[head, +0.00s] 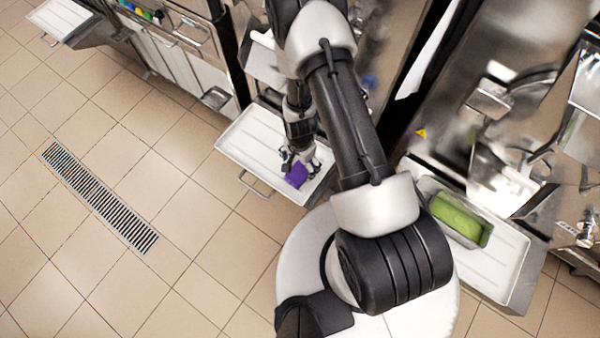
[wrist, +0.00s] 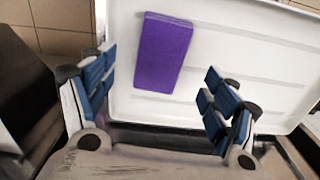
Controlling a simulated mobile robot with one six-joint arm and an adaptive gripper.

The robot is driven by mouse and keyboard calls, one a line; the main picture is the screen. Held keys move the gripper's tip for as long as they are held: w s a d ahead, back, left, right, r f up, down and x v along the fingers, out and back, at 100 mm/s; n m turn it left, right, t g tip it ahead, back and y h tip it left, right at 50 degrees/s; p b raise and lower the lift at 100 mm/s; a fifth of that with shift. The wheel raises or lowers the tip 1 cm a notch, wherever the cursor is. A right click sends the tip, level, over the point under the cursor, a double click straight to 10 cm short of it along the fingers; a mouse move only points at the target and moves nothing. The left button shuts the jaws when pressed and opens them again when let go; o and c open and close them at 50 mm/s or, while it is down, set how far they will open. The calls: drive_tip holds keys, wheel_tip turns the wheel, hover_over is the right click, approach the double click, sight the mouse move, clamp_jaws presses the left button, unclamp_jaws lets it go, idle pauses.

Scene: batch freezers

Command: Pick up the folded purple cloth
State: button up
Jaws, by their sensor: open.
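The folded purple cloth (head: 296,175) lies on a white tray (head: 247,141) in the head view, partly covered by my gripper (head: 300,163). In the wrist view the cloth (wrist: 163,52) is a flat purple rectangle on the white tray (wrist: 240,70), nearer the tray's left side. My gripper (wrist: 160,108) is open and empty, its blue-padded fingers wide apart. The cloth shows beyond the fingertips, left of the middle of the gap. I cannot tell the exact height of the fingers above the tray.
A metal pan with a green block (head: 455,217) stands on another white tray (head: 505,270) at the right. Steel machines (head: 500,110) stand behind both trays. A drain grate (head: 100,197) lies in the tiled floor at the left, where the floor is clear.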

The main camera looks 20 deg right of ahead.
sight(300, 170)
drive_tip(key=shift+w+d+f+b, duration=0.1)
drive_tip(key=shift+f+b, duration=0.45)
drive_tip(key=shift+f, duration=1)
drive_tip(key=shift+w+f+b, duration=0.1)
drive_tip(key=shift+f+b, duration=0.4)
drive_tip(key=shift+f, duration=1)
drive_tip(key=shift+s, duration=0.1)
drive_tip(key=shift+c, duration=0.2)
drive_tip(key=c, duration=1.1)
